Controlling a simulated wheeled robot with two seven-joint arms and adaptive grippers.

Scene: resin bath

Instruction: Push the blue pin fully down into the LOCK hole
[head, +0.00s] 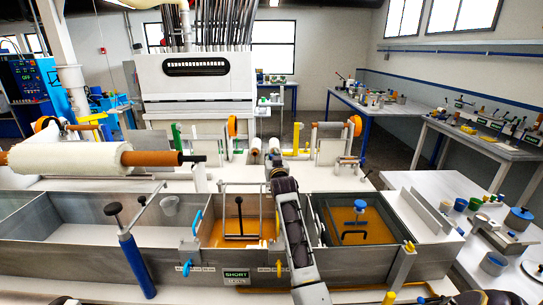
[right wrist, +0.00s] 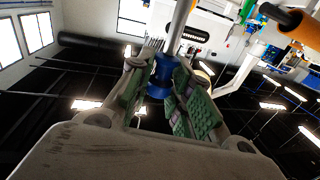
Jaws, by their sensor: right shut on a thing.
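My right gripper (head: 274,168) shows at the end of my forearm, which rises over the right part of the resin bath (head: 348,272). In the right wrist view its green-padded fingers (right wrist: 163,78) are closed about a blue piece (right wrist: 158,90) with a grey rod (right wrist: 180,28) running up from it. I cannot tell whether this piece is the task's blue pin. A small blue fitting (head: 184,268) sits on the bath's front wall, left of the "SHORT" sign (head: 236,275). The LOCK hole cannot be made out. My left gripper is not in view.
Orange resin (head: 375,225) lies in the right compartments. A blue post (head: 137,267) with a black knob stands at the front left. A white roll (head: 68,158) lies behind the bath. Side tables (head: 480,140) with tools stand right.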

